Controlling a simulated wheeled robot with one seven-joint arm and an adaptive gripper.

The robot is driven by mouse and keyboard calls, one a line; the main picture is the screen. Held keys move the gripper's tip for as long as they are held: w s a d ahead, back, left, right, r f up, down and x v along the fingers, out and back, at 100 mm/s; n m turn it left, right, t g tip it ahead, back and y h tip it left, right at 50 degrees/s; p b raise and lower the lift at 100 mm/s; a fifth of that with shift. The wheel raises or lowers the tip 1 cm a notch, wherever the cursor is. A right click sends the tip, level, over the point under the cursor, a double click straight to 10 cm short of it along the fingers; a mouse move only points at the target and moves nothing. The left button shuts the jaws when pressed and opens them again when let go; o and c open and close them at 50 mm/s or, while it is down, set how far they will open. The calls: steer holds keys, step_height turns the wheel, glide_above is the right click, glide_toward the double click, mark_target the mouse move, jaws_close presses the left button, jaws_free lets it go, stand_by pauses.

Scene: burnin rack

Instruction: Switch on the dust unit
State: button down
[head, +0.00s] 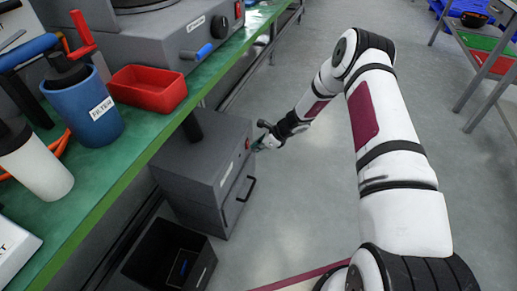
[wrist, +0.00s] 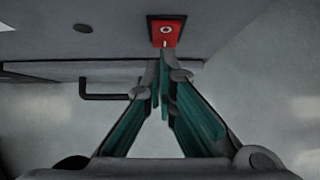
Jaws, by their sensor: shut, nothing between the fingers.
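A dark grey box unit (head: 198,165), which looks like the dust unit, stands on the floor under the bench edge. Its label is too small to read. Its front has a red switch (head: 248,143) near the upper right corner and a black handle (head: 247,188) lower down. In the wrist view the red switch (wrist: 165,30) shows a pale round mark. My gripper (head: 261,144) is at the front of the unit, by the switch. Its green-padded fingers (wrist: 164,62) are shut and empty, tips just below the switch in the wrist view. I cannot tell whether they touch it.
The green bench (head: 110,165) overhangs the unit's left side. On it are a blue filter cup (head: 85,110), a red tray (head: 148,89) and a grey machine with another red switch (head: 238,11). A black open bin (head: 170,262) stands nearer.

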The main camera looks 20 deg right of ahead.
steer(key=shift+w+a+f, duration=0.2)
steer(key=shift+a, duration=0.1)
steer(key=shift+r+p, duration=0.35)
steer(key=shift+r, duration=0.5)
